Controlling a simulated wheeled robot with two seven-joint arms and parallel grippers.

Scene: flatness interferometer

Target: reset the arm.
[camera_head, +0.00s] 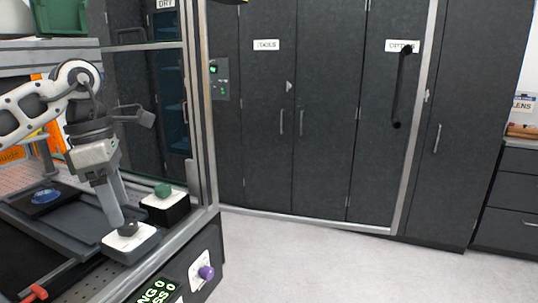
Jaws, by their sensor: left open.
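My left arm comes in from the left, and my left gripper (117,215) points down over the bench, open. Its fingertips are at a dark hexagonal knob (128,230) on a white-topped box (132,246). They overlap the knob in this view, and I cannot tell whether they touch it. A green knob (163,190) on a similar box (166,203) is just behind and to the right. A blue round button (45,196) is on the bench to the left. My right gripper is not in view.
A metal-framed glass enclosure (201,110) stands right of my gripper. A purple knob (206,272) and green-lit display (157,293) are on the bench front. A red-handled part (35,293) is at lower left. Dark cabinets (315,120) line the back; the grey floor (350,265) is clear.

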